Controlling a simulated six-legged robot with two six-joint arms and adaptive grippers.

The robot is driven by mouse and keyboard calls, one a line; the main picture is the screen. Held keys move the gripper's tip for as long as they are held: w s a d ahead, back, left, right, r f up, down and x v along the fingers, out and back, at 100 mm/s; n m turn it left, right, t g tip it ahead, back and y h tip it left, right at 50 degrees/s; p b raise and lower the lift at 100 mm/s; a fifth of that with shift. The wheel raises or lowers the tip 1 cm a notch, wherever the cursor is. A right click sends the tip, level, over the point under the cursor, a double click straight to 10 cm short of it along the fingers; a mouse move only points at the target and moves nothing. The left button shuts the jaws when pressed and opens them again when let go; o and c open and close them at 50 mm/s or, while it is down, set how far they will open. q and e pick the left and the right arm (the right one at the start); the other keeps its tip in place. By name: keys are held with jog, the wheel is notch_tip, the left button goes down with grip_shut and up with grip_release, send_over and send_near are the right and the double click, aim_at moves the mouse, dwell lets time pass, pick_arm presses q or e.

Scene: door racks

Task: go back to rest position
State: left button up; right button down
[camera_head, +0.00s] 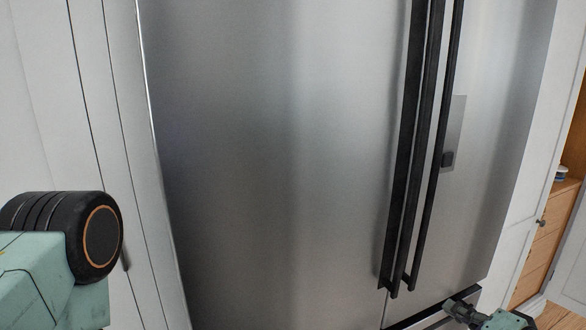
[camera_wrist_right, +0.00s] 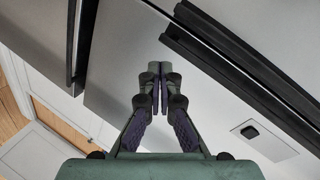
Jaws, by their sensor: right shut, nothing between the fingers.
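My right gripper (camera_head: 462,305) shows at the lower right of the head view, in front of the lower part of a steel fridge (camera_head: 270,150). In the right wrist view its two fingers (camera_wrist_right: 158,72) are together at the tips, with nothing between them. The fridge doors are shut, and two long black vertical handles (camera_head: 408,150) stand side by side on them. The handles also show in the wrist view (camera_wrist_right: 250,62), apart from the fingers. My left arm shows only as a green link with a black joint at the left; its gripper is out of view.
A pale tall panel (camera_head: 95,120) flanks the fridge at the left. A small panel with a dark square (camera_head: 455,125) is on the right door. A dark horizontal handle (camera_head: 430,318) is at the bottom. At the right is wooden cabinetry (camera_head: 540,255) with drawers.

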jog(key=s+a+f+n+g+h+b, duration=0.1)
jog(key=s+a+f+n+g+b, duration=0.15)
jog(key=s+f, duration=0.5)
jog(key=s+a+f+n+g+b, duration=0.2)
jog(key=s+a+f+g, duration=0.2)
jog(key=f, duration=0.6)
jog(key=s+a+f+n+g+h+b, duration=0.1)
jog(key=s+f+n+g+b, duration=0.1)
jog(key=s+f, duration=0.5)
jog(key=s+a+f+n+g+h+b, duration=0.2)
jog(key=s+f+g+b, duration=0.3)
jog(key=s, duration=0.9)
notch_tip(320, 180, down, 3)
jog(key=shift+a+f, duration=0.1)
jog(key=shift+a, duration=0.1)
dwell(3.8)
